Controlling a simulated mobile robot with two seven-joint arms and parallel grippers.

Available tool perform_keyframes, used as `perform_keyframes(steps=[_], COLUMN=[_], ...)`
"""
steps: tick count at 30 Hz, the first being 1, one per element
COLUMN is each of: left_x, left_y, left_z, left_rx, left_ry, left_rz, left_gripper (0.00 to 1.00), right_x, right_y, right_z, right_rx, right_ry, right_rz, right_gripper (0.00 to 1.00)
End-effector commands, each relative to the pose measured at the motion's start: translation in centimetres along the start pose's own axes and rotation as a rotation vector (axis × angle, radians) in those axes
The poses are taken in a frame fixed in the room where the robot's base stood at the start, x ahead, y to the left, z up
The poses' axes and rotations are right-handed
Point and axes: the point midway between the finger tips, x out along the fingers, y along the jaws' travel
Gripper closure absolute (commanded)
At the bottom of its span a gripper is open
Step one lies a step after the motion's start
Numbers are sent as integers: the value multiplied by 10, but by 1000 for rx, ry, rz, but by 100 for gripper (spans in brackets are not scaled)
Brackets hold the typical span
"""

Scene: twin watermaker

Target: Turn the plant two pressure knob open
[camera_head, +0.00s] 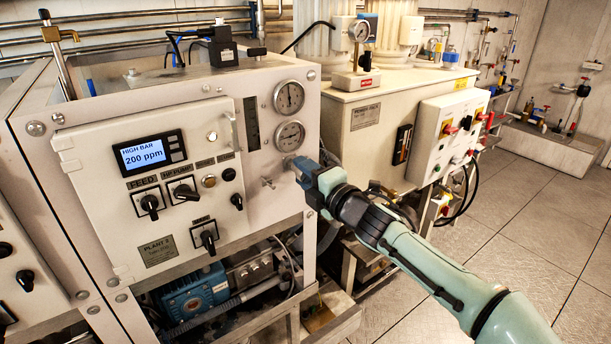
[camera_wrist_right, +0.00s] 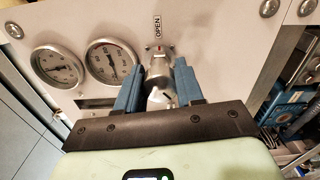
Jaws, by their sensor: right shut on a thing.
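The plant two panel (camera_head: 110,190) carries a "PLANT 2" plate, a display reading "HIGH BAR 200 ppm" and several black knobs. My right gripper (camera_head: 292,166) reaches the face right of this panel, below two round gauges. In the right wrist view, my right gripper (camera_wrist_right: 160,88) has its blue fingers on both sides of a metallic pressure knob (camera_wrist_right: 158,68) and is shut on it. An "OPEN" label stands just beyond the knob. In the head view the knob is mostly hidden by the gripper. My left gripper is not in view.
Two gauges (camera_head: 289,115) sit just above my right gripper. A small metal valve handle (camera_head: 268,183) is close to its left. A blue pump (camera_head: 195,293) is below. A white control box (camera_head: 440,135) stands to the right, with open tiled floor (camera_head: 530,225) beyond.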

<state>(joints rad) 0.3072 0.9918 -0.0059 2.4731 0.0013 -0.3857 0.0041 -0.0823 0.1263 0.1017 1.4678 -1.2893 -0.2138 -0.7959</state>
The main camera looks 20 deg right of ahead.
Motion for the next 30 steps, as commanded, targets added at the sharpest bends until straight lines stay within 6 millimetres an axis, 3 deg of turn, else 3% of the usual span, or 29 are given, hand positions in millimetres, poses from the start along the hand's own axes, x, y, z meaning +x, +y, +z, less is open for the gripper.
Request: perform_keyframes(steps=[23, 24, 25, 30], left_x=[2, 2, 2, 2], left_y=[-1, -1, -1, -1], left_z=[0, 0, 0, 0], left_rx=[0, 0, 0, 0], left_ry=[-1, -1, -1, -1], left_rz=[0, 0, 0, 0], left_gripper=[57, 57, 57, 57], right_x=[0, 0, 0, 0], right_y=[-1, -1, -1, 0], right_z=[2, 2, 2, 1], right_rx=[-97, -97, -97, -96], right_ry=[-4, -3, -3, -2], right_rz=[-4, -4, -4, -2], right_gripper=[94, 50, 40, 38])
